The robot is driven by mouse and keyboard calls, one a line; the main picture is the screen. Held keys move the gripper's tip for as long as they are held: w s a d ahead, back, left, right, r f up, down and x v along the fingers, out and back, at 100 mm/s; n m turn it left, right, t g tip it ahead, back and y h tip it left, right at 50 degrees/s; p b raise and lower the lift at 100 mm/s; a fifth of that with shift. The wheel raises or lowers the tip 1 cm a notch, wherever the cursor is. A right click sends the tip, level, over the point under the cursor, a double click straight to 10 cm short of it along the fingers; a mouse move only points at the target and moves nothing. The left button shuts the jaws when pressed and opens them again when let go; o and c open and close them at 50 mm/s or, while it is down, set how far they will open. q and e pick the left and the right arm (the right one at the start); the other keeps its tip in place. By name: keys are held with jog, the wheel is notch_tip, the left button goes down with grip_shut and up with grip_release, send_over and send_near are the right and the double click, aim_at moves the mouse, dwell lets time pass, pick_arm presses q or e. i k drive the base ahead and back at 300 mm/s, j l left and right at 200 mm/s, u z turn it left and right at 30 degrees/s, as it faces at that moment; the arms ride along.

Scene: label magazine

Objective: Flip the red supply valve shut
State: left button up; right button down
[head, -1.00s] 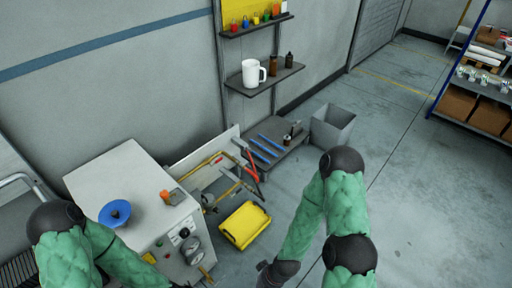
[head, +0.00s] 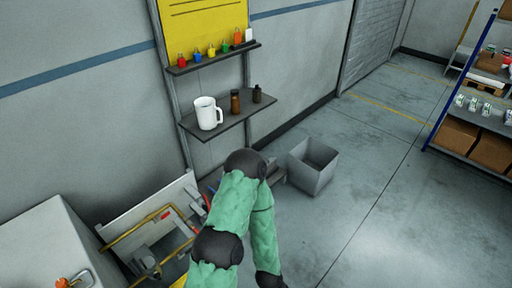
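A pale panel (head: 175,194) with a yellow pipe (head: 130,232) leans out from the wall at the lower left. A small red part (head: 165,215) sits on the pipe; it is too small to tell whether it is the supply valve or how it is turned. A red-orange piece (head: 207,200) shows beside my green arm, which hides most of it. My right arm crosses in front of the panel's right side. Its dark end is cut off at the bottom edge, so the gripper fingers do not show. My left arm and gripper are out of view.
A pale cabinet (head: 40,240) stands at the lower left with an orange item (head: 63,282) on it. Wall shelves hold a white mug (head: 207,113), brown bottles (head: 235,102) and small coloured padlocks. A grey bin (head: 313,167) stands on the floor.

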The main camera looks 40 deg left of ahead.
aim_at(162, 218)
jog(key=i+l+u, duration=0.1)
jog(key=i+u, duration=0.15)
jog(key=i, duration=0.25)
jog(key=i+l+u, duration=0.2)
jog(key=i, duration=0.35)
jog(key=i+u, duration=0.15)
jog(key=u, duration=0.25)
jog(key=i+u, duration=0.15)
jog(key=u, duration=0.3)
jog(key=i+l+u, duration=0.1)
jog(key=u, duration=0.3)
jog(key=i+l+u, duration=0.1)
jog(key=u, duration=0.3)
jog(key=i+l+u, duration=0.1)
jog(key=u, duration=0.3)
jog(key=i+l+u, duration=0.1)
jog(key=u, duration=0.35)
jog(key=i+l+u, duration=0.1)
jog(key=u, duration=0.35)
jog(key=i+l+u, duration=0.15)
jog(key=u, duration=0.3)
jog(key=i+l+u, duration=0.1)
jog(key=l+u, duration=0.15)
jog(key=u, duration=0.15)
jog(key=l+u, duration=0.25)
jog(key=u, duration=0.2)
